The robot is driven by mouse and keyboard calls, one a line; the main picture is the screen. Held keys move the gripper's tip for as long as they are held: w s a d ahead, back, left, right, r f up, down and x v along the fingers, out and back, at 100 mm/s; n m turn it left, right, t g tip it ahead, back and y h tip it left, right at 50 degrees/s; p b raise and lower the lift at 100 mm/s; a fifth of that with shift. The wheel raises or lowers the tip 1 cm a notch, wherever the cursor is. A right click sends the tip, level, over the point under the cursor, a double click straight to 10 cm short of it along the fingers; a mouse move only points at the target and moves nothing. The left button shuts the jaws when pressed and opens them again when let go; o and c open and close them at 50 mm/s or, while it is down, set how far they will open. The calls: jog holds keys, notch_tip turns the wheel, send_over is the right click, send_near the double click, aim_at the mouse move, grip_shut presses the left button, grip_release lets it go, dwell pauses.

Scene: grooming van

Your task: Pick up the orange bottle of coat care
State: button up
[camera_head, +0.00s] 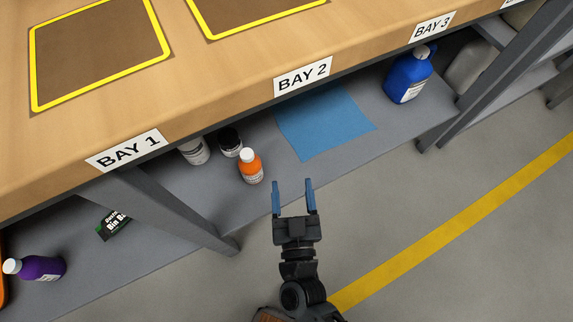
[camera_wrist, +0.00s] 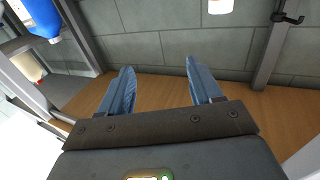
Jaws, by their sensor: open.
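The orange bottle (camera_head: 250,167) with a white cap stands upright on the grey lower shelf, below the bench edge between the BAY 1 and BAY 2 labels. My gripper (camera_head: 293,190) is open and empty, with two blue fingers apart. In the head view it appears to the right of the orange bottle, with a gap between them. In the wrist view, the fingers (camera_wrist: 158,85) are spread with nothing between them. I cannot identify the orange bottle in the wrist view.
A dark-capped container (camera_head: 230,142) and a white container (camera_head: 194,151) stand just behind the bottle. A blue cloth (camera_head: 322,122) lies to the right, and a blue jug (camera_head: 408,76) stands farther right. A purple bottle (camera_head: 40,268) lies left. The wooden bench top (camera_head: 200,75) overhangs the shelf.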

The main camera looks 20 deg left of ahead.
jog(key=b, duration=0.2)
send_near(248, 162)
jog(key=d+x, duration=0.1)
jog(key=x, duration=0.3)
jog(key=shift+w+a+y, duration=0.3)
jog(key=shift+w+a, duration=0.1)
jog(key=shift+a, duration=0.15)
jog(key=b+x, duration=0.1)
jog(key=x, duration=0.1)
jog(key=b+x, duration=0.1)
jog(key=x, duration=0.1)
jog(key=b+x, duration=0.2)
jog(key=shift+w+a+f, duration=0.2)
jog(key=shift+f, duration=0.15)
jog(key=shift+w+a+r, duration=0.1)
jog(key=shift+w+a, duration=0.05)
jog(key=shift+w, duration=0.05)
jog(key=shift+c, duration=0.2)
grip_shut()
